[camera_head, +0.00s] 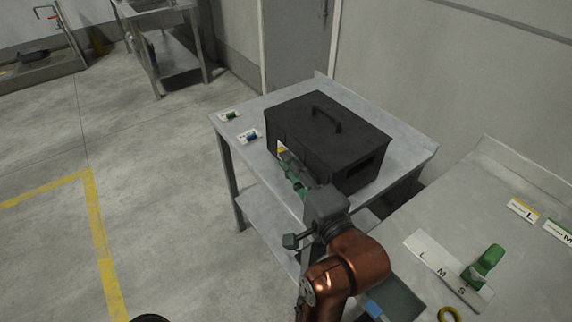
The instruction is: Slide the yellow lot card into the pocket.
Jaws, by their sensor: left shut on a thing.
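The black lidded box (330,132) with a top handle stands on the metal table. A small yellow and white patch, apparently the yellow lot card (282,150), shows at the box's left front face, just past the fingertips. My left gripper (289,162) reaches up from below and is shut on the card at that face. The pocket cannot be made out clearly behind the gripper and card. I cannot tell whether the card is inside it. A green part (292,178) shows beside the fingers. My right gripper is not in view.
Two small label cards, one with green (230,116) and one with blue (250,136), lie left of the box. A right-hand counter holds an L-M-S strip (433,259), a green object (485,263), a yellow ring (449,314) and labels (522,209). Open floor lies left.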

